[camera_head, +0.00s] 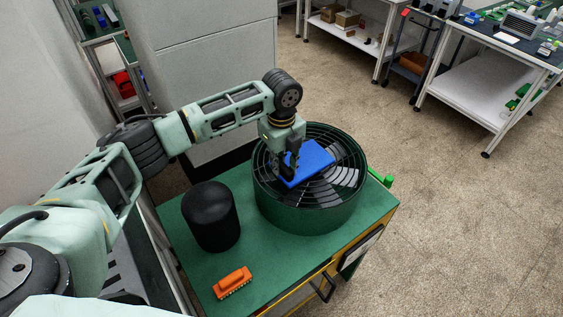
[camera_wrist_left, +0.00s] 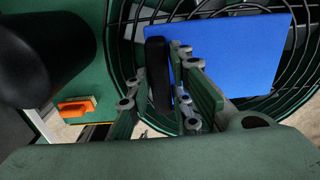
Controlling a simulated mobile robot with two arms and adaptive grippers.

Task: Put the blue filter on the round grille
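The blue filter (camera_head: 311,161) is a flat rectangular slab over the round grille (camera_head: 343,182), the wire top of a dark green drum. In the left wrist view the filter (camera_wrist_left: 240,60) shows its broad face, with grille wires around it. My left gripper (camera_head: 287,166) is at the filter's left edge. My right gripper is not in view.
A black cylinder (camera_head: 211,217) and an orange brush-like object (camera_head: 232,283) stand on the green tabletop (camera_head: 262,251), left of and in front of the drum. A grey cabinet (camera_head: 198,78) is behind. White workbenches (camera_head: 494,62) are at the back right, with open floor between.

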